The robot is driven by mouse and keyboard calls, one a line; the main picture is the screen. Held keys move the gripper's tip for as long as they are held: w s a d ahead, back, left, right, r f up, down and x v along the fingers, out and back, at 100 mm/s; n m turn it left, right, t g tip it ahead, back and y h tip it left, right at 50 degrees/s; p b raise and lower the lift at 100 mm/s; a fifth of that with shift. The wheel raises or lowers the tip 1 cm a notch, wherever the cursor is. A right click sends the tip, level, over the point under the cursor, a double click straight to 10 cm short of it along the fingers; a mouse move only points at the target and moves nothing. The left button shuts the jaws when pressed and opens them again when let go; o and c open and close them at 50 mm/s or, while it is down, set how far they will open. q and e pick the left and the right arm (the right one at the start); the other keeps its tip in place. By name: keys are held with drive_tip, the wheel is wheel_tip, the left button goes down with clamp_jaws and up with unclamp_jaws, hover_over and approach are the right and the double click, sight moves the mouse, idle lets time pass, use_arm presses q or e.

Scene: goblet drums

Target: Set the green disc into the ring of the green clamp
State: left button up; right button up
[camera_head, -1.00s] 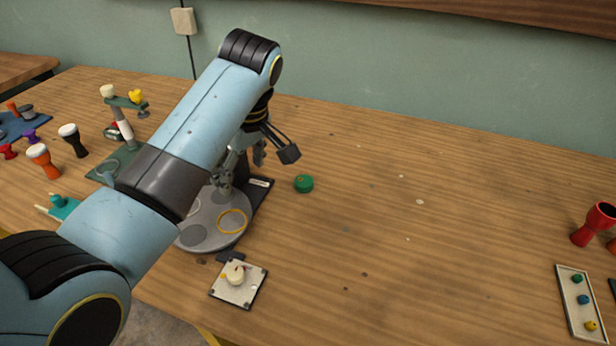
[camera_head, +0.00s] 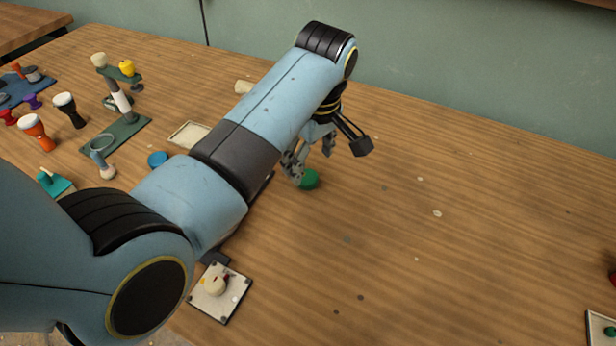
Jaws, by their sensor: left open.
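The green disc (camera_head: 309,180) lies on the table near the middle of the view, partly covered by my left gripper's fingers. My left gripper (camera_head: 309,160) is open and right above the disc, with one finger at its left edge; I cannot tell whether they touch. A stand with a dark green base (camera_head: 129,132) and a green upper arm stands at the left, with a ring-like part low at its front. I cannot tell whether this is the green clamp; a small teal piece (camera_head: 55,184) lies farther left. My right gripper is not in view.
My left arm hides the table's middle left. A square white plate (camera_head: 231,303) with a cream knob is near the front edge. Goblet drums, such as an orange one (camera_head: 36,132), stand at the left.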

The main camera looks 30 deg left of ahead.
sight(307, 177)
use_arm(q)
drive_tip(key=shift+f, duration=0.4)
drive_tip(key=f, duration=0.3)
drive_tip(key=shift+w+a+f, duration=0.15)
drive_tip(key=shift+a+f, duration=0.2)
drive_tip(key=shift+f, duration=0.45)
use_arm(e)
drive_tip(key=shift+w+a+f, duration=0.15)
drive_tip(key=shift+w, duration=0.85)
use_arm(q)
drive_tip(key=shift+c, duration=0.2)
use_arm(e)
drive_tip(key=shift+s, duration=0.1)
use_arm(q)
drive_tip(key=c, duration=1)
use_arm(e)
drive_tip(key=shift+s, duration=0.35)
use_arm(q)
drive_tip(key=shift+r, duration=0.15)
